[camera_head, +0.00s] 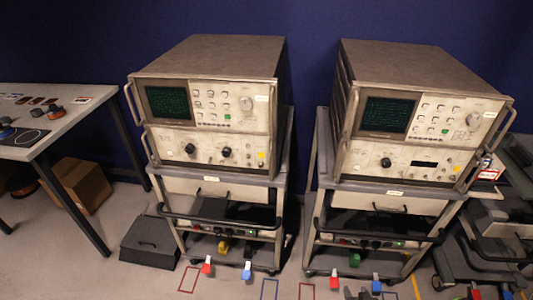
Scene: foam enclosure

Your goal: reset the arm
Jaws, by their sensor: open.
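My arm and my gripper do not show in the head view. Two instrument carts stand side by side against a dark blue wall. The left cart (222,190) carries a beige instrument (205,115) with a dark green screen and side handles. The right cart (385,201) carries a similar instrument (420,120) with a screen, buttons and a knob.
A table (60,125) with small items stands at the left, a cardboard box (80,185) beneath it. A dark box (150,243) sits on the floor beside the left cart. Small red and blue objects (246,271) lie in front. Dark equipment (490,235) stands at the right.

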